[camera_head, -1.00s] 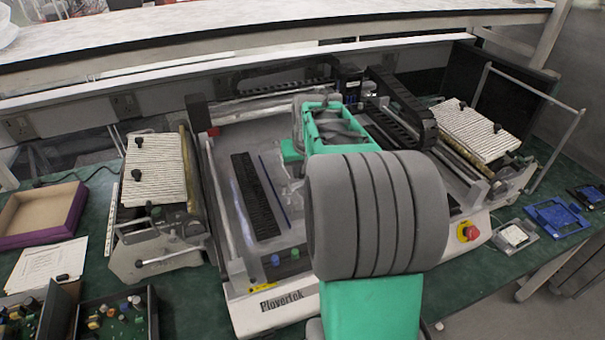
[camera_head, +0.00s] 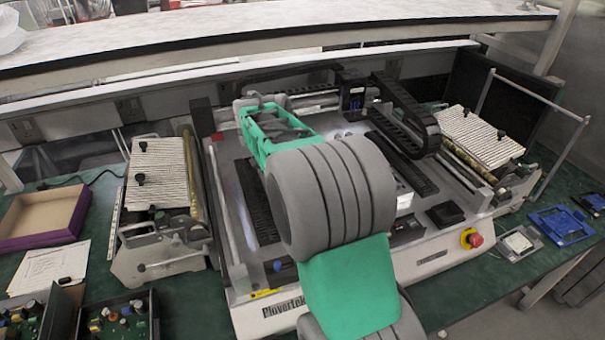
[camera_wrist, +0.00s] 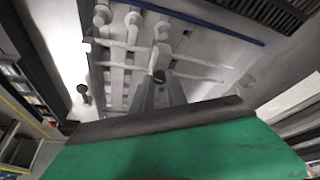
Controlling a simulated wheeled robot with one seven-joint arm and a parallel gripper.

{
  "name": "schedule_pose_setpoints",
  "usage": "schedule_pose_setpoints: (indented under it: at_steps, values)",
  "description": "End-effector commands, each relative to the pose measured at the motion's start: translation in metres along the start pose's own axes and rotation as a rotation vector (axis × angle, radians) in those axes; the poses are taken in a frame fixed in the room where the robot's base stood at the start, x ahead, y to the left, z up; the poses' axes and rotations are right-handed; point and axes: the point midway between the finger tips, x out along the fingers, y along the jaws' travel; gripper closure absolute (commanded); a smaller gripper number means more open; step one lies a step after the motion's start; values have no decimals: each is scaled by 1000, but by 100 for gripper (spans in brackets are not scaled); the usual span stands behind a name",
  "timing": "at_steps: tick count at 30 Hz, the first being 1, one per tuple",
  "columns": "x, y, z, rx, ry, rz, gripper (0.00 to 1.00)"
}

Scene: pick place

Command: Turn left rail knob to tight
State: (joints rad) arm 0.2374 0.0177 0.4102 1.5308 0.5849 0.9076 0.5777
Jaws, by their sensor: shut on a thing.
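In the wrist view, my gripper (camera_wrist: 161,84) has its two grey fingers close together on a small dark-topped knob (camera_wrist: 159,75). The knob sits by pale rails (camera_wrist: 121,67) with round-ended posts; the fingers hide its lower part, and its turn angle cannot be read. In the head view, my green and grey arm reaches over the white machine (camera_head: 290,314) marked Plovertek, and my fingertips and the held knob are hidden behind it.
A striped feeder (camera_head: 158,172) stands left of the machine and another (camera_head: 470,132) right. A red stop button (camera_head: 475,240) is at the front right. A purple-edged box (camera_head: 42,212) and trays of parts (camera_head: 118,318) lie at the left.

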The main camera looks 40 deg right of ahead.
Motion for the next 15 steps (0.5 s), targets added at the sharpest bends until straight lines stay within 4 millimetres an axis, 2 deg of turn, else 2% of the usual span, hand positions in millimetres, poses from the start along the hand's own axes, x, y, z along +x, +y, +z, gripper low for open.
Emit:
schedule_pose_setpoints:
  at_steps: [7, 15]
  values:
    - [-1, -2, -1, 136, 1, 55, 100]
    - [-1, -2, -1, 206, 0, 84, 100]
